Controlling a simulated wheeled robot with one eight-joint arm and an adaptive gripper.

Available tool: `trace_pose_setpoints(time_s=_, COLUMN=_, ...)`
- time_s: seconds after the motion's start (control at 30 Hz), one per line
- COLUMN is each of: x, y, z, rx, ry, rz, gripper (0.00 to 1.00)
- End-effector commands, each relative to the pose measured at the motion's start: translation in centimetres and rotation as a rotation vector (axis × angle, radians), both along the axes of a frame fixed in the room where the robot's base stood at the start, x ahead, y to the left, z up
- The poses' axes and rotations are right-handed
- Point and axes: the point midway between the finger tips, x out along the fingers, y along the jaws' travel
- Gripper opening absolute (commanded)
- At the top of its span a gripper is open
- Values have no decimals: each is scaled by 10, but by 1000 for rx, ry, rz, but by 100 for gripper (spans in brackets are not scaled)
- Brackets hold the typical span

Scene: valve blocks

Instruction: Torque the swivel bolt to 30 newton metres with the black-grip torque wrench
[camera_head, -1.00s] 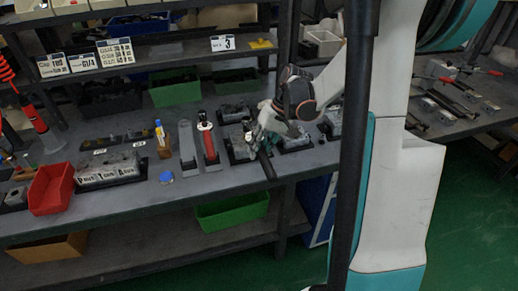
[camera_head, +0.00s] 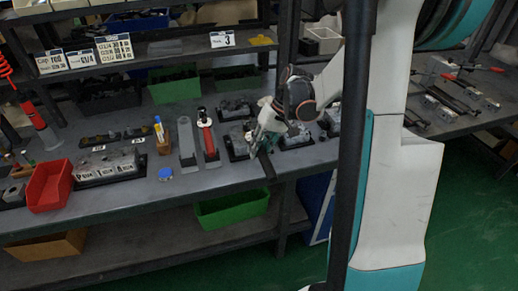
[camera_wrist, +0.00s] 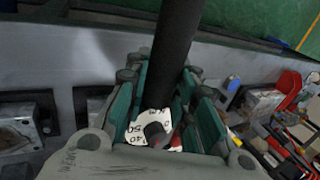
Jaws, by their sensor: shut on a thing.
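My gripper (camera_head: 260,136) is over the front part of the bench, beside the metal valve blocks. It is shut on the black-grip torque wrench (camera_head: 267,166), whose dark handle points towards the bench's front edge. In the wrist view the wrench's black grip (camera_wrist: 176,45) runs up between the fingers of my gripper (camera_wrist: 168,100). A white dial (camera_wrist: 140,130) with numbers, part of them hidden, shows between the fingers. One valve block (camera_head: 236,146) stands just left of the gripper and another (camera_head: 296,137) just right. The swivel bolt cannot be made out, and the wrench's working end is hidden.
A red-grip tool (camera_head: 208,138) lies in a holder left of the blocks, beside a grey holder (camera_head: 187,143) that looks empty. A red bin (camera_head: 50,186) and a blue round item (camera_head: 165,173) are farther left. Shelves stand behind. The bench front is mostly clear.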

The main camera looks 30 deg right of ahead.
Motion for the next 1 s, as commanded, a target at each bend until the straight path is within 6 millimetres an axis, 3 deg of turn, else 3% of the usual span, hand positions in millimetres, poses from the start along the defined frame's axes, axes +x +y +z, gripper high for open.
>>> trace_pose_setpoints(time_s=1.0, x=9, y=23, z=0, rx=1, ry=0, rz=-161, gripper=0)
